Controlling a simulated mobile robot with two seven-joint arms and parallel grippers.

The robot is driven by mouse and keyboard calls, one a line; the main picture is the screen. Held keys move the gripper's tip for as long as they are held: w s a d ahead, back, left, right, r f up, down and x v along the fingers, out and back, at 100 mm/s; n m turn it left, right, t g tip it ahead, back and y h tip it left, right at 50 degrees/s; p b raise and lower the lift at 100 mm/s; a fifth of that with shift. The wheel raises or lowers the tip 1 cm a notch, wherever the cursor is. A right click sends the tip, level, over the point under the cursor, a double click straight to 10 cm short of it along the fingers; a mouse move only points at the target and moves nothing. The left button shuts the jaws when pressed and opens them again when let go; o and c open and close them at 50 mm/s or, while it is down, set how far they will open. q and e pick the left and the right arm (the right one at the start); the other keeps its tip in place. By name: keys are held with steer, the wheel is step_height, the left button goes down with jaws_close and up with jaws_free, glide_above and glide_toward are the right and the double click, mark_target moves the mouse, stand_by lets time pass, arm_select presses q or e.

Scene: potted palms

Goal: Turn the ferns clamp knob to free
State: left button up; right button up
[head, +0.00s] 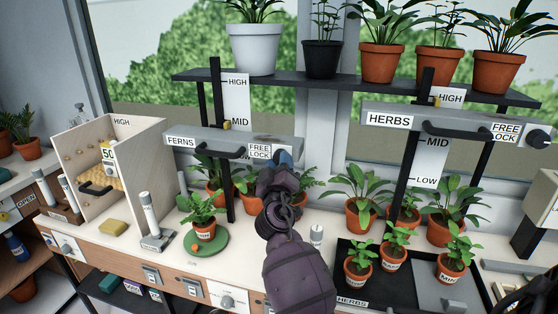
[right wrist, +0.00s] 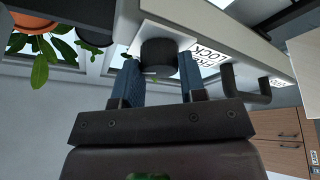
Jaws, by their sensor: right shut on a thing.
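The FERNS clamp bar (head: 205,143) is a grey beam on a dark post at the left, with a black handle and a FREE/LOCK label (head: 260,151). My right gripper (head: 283,160) reaches up to its right end, just right of the label, and hides the knob in the head view. In the right wrist view the round black knob (right wrist: 159,56) sits on a white plate between the blue fingers of the gripper (right wrist: 160,82), which is shut on it. The knob's pointing direction cannot be told. My left gripper is not in view.
The HERBS bar (head: 440,123) with its own black knob (head: 538,138) is at the right. Potted plants stand below and on the shelf (head: 320,84) above. A green disc (head: 205,242) with a fern and a black tray (head: 395,300) flank my arm.

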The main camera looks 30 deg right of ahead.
arm_select(q)
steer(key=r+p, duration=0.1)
steer(key=p, duration=0.1)
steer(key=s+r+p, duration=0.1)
steer(key=p, duration=0.1)
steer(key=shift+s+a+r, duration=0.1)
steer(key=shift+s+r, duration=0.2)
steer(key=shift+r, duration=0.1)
arm_select(e)
steer(key=n+y, duration=0.1)
steer(key=n, duration=0.3)
steer(key=n+g+y, duration=0.1)
steer(key=n+y, duration=0.1)
steer(key=n, duration=0.3)
steer(key=n+y, duration=0.2)
steer(key=n, duration=0.3)
steer(key=shift+s+d+r, duration=0.15)
steer(key=shift+r, duration=0.2)
steer(key=shift+g, duration=0.3)
steer(key=o, duration=0.9)
steer(key=shift+o, duration=0.2)
arm_select(q)
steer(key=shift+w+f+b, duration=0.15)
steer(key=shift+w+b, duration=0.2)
steer(key=shift+b, duration=0.25)
arm_select(e)
steer(key=v, duration=1)
steer(key=shift+s, duration=0.35)
